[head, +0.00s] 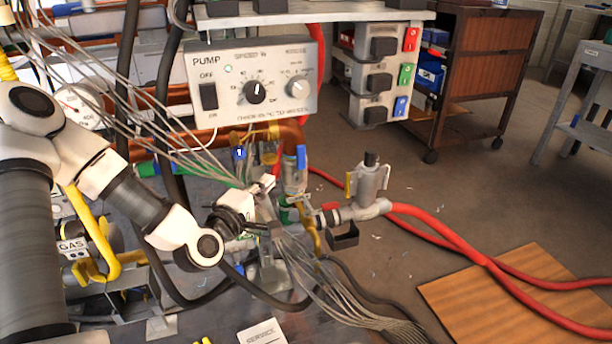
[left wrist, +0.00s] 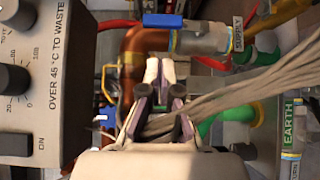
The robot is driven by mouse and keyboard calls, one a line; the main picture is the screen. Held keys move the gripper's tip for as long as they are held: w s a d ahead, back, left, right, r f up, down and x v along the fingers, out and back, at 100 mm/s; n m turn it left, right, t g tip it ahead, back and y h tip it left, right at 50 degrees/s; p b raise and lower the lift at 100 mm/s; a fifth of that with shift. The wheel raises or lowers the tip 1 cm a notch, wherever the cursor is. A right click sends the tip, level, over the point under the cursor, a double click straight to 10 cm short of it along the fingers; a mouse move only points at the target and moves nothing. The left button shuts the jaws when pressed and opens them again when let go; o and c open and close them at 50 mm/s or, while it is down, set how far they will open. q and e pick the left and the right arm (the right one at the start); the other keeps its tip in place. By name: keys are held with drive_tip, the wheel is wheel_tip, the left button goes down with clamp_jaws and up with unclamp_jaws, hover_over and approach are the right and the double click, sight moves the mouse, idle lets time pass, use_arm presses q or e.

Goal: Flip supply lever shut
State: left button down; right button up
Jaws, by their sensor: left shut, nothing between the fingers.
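The supply valve's blue lever (head: 301,157) is on a silver valve body below the copper elbow in the head view. It also shows at the top of the left wrist view (left wrist: 164,19), lying along its pipe beside a SUPPLY tag (left wrist: 238,33). My left gripper (head: 266,184) is shut and empty, a little below and left of this lever in the head view. In the left wrist view its fingertips (left wrist: 166,72) point toward the copper pipe (left wrist: 132,60), apart from the lever. My right gripper is out of view.
Grey wires (head: 345,300) run past my left gripper and partly cover the pipes. The control box PUMP (head: 250,82) hangs above. A second blue handle (head: 238,152) and a valve with a red hose (head: 370,185) are close by.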

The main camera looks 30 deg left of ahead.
sight(301, 157)
use_arm(q)
drive_tip(key=shift+w+r, duration=0.1)
drive_tip(key=w+b, duration=0.1)
drive_tip(key=w, duration=0.2)
drive_tip(key=w+b, duration=0.1)
drive_tip(key=w, duration=0.2)
drive_tip(key=w+b, duration=0.1)
drive_tip(key=w, duration=0.3)
drive_tip(key=shift+a, duration=0.4)
